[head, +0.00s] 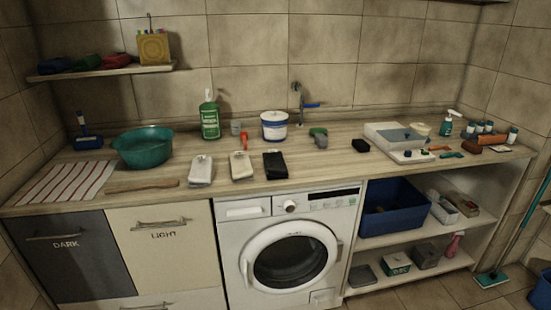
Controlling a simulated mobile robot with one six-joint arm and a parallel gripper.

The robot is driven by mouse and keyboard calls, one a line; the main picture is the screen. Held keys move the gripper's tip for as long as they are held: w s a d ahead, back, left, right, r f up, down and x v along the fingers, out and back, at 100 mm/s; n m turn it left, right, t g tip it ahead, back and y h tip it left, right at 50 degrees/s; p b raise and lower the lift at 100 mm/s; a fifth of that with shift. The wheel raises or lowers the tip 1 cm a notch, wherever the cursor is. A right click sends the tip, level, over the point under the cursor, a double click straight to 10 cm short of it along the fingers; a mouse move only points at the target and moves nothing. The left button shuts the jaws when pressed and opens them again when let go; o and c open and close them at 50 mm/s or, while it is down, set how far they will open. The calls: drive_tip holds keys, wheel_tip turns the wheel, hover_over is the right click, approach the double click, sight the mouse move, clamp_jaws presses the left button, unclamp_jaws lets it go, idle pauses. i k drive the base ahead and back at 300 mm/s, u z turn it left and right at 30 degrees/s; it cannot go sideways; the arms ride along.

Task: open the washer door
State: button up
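The white washer (229,240) stands under the wooden counter, between the cabinet fronts on the left and open shelves on the right. Its round door (251,237) has a wide white ring around dark glass and looks shut. A small grip shows at the ring's left edge (245,269). A knob (290,206), a drawer front (243,208) and a dark display strip are above the door. My gripper is not in view, and nothing visible stands in front of the door.
The counter (330,172) holds a green bowl (143,148), a green bottle (210,116), a white tub (274,126) and several small items. Blue bin (393,218) and boxes fill the right shelves. Cabinets marked DARK (75,262) and LIGHT (165,258) are left. A teal mop (492,279) stands right.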

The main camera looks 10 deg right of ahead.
sight(332, 249)
drive_tip(key=k, duration=0.3)
drive_tip(key=z, duration=0.2)
drive_tip(key=i, duration=1.15)
drive_tip(key=u, duration=0.2)
